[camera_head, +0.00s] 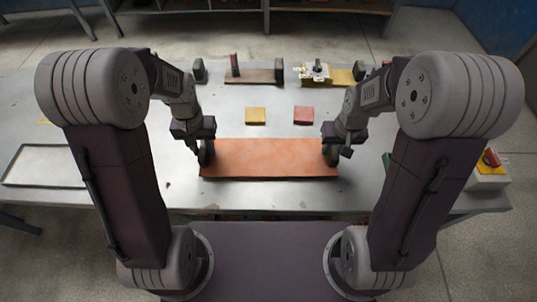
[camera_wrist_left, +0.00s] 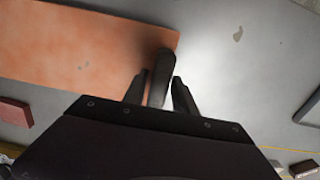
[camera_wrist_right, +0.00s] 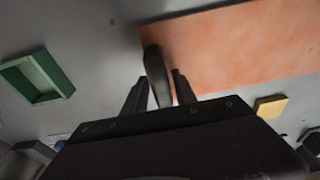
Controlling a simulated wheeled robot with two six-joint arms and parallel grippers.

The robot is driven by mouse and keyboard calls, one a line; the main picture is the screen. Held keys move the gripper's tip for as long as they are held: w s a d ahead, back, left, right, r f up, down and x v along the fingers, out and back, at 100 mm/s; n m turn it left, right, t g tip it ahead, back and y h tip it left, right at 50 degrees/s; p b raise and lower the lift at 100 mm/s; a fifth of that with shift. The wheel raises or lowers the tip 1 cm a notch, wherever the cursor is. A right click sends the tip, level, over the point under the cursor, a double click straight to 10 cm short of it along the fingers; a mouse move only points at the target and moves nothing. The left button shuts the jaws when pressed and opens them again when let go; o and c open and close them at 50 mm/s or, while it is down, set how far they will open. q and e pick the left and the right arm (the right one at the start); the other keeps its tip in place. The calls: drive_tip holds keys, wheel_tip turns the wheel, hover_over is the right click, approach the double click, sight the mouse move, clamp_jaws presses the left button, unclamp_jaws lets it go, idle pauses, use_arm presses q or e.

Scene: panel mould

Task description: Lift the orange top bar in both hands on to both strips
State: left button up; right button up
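The orange bar (camera_head: 268,158) lies flat near the table's front edge; it also shows in the left wrist view (camera_wrist_left: 70,45) and right wrist view (camera_wrist_right: 240,50). A dark upright grip stands at each end, one in the left wrist view (camera_wrist_left: 163,70) and one in the right (camera_wrist_right: 155,70). My left gripper (camera_head: 204,146) is at the left end and my right gripper (camera_head: 334,148) at the right end. Each has its fingers on either side of a grip, with narrow gaps showing. A small yellow block (camera_head: 256,115) and a red block (camera_head: 303,115), possibly the strips, lie behind the bar.
A shallow tray (camera_head: 45,166) is at the left. A green open box (camera_wrist_right: 38,77) shows near my right gripper. A red-knobbed box (camera_head: 489,170) is at the right.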

use_arm(q)
clamp_jaws()
use_arm(e)
clamp_jaws()
use_arm(q)
drive_tip(key=shift+w+r, duration=0.1)
use_arm(e)
drive_tip(key=shift+r, duration=0.1)
idle(0.8)
